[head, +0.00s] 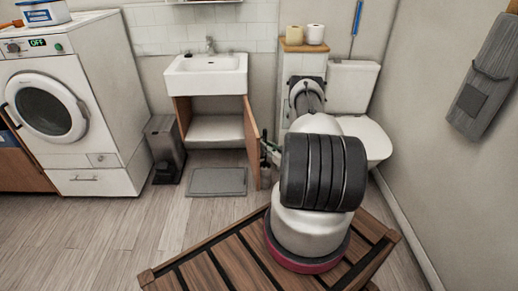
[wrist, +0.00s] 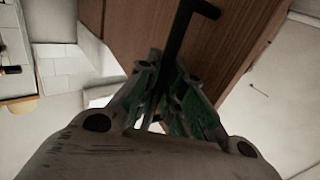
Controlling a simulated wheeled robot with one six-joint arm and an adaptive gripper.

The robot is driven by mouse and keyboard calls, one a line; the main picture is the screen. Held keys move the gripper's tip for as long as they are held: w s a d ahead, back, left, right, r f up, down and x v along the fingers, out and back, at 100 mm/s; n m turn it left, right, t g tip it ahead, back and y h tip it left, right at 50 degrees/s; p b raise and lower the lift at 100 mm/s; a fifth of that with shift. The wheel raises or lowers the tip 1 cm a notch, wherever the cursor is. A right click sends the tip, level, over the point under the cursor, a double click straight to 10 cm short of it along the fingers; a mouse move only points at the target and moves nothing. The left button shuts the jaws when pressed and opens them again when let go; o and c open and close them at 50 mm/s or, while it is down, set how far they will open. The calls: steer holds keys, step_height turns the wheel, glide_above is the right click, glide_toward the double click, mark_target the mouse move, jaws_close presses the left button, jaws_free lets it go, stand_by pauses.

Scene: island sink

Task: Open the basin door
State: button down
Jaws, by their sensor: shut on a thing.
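The basin door (head: 252,143) is a brown wooden panel under the white sink (head: 207,76). It stands swung open at the right side of the cabinet (head: 213,130), whose pale interior shows. In the wrist view the door (wrist: 233,45) fills the upper middle, with a black bar handle (wrist: 181,32) on it. My gripper (wrist: 172,78) has its green-padded fingers closed around the handle's lower part, which they partly hide. In the head view my gripper (head: 269,147) is small and dark beside the door's right face, and the handle cannot be made out there.
A toilet (head: 360,125) stands close to the right of my arm. A grey bin (head: 165,145) and a washing machine (head: 70,105) are left of the cabinet. A grey mat (head: 217,181) lies on the floor in front, with clear floor (head: 120,230) toward the lower left.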

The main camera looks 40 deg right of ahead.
steer(key=shift+d+r, duration=0.15)
steer(key=shift+d, duration=0.25)
steer(key=shift+w, duration=0.1)
steer(key=c, duration=1.5)
jaws_free()
steer(key=shift+a, duration=0.1)
steer(key=s, duration=0.4)
steer(key=s+d, duration=0.1)
steer(key=s, duration=0.7)
steer(key=shift+d, duration=0.4)
steer(key=shift+f, duration=0.2)
